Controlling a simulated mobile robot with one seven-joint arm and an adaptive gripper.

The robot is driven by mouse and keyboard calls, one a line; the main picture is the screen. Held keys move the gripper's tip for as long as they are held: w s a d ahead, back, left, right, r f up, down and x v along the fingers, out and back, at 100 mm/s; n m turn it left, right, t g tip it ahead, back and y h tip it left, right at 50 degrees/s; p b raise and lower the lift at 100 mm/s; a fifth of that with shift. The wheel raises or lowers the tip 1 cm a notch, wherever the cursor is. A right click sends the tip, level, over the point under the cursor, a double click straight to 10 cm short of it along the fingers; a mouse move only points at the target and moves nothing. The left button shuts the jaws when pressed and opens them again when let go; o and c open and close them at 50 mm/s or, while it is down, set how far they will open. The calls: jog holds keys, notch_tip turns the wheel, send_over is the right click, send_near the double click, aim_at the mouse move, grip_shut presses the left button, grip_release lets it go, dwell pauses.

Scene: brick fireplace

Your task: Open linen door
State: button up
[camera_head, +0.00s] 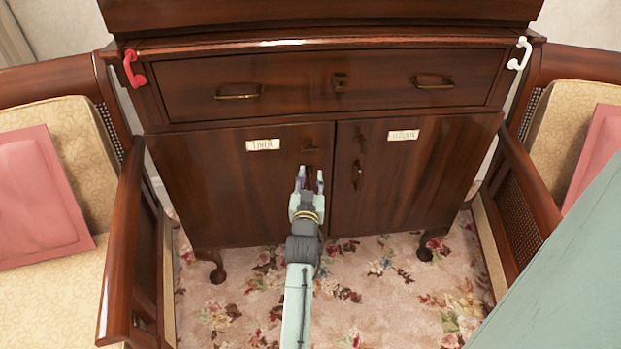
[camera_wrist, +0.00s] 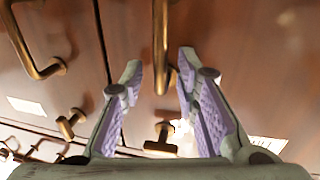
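The linen door (camera_head: 225,190) is the left dark wood door of the cabinet, with a white label reading LINEN (camera_head: 263,145). It looks closed. My gripper (camera_head: 310,180) is in front of its right edge, fingers pointing at the door. In the wrist view my gripper (camera_wrist: 160,72) is open, with one finger on each side of the door's long brass handle (camera_wrist: 160,40). The handle's end lies between the fingertips, with gaps at both sides. A small brass latch (camera_wrist: 161,140) of the same door shows between the fingers. In the head view my gripper partly hides the handle.
The right door (camera_head: 400,190) has its own brass handle (camera_head: 356,175) and looks closed. A drawer (camera_head: 300,85) lies above both doors. Armchairs stand close at the left (camera_head: 122,235) and right (camera_head: 530,185). Floral carpet (camera_head: 380,290) lies clear in front.

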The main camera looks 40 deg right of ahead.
jog(key=shift+c, duration=0.3)
grip_shut()
jog(key=shift+s+d, duration=0.1)
jog(key=shift+s, duration=0.05)
dwell(0.3)
